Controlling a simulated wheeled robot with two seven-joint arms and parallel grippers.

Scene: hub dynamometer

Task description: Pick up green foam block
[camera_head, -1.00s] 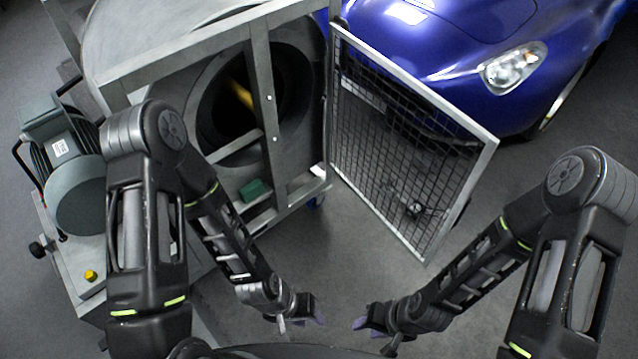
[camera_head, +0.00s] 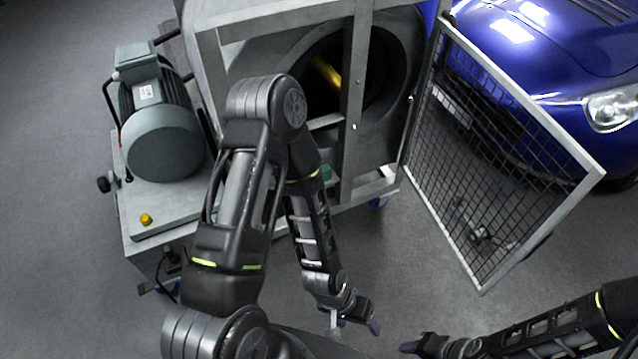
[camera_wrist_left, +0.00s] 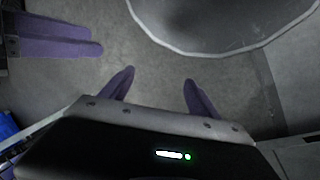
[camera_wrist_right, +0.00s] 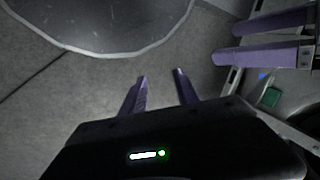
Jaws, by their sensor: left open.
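The green foam block (camera_head: 325,172) sits on a low ledge of the grey machine frame, below the round opening. My left arm hides part of it in the head view. It also shows as a small green shape in the right wrist view (camera_wrist_right: 270,97). My left gripper (camera_head: 357,325) is open and empty, over the floor in front of the machine and well short of the block. My right gripper (camera_head: 415,347) is at the lower edge of the head view. Its fingers stand apart with nothing between them in the right wrist view (camera_wrist_right: 160,80).
The grey machine frame (camera_head: 355,100) has an upright bar in front of its opening. A mesh door (camera_head: 500,150) stands open to the right, near a blue car (camera_head: 560,55). A motor (camera_head: 160,130) stands left. The floor (camera_head: 420,265) between is clear.

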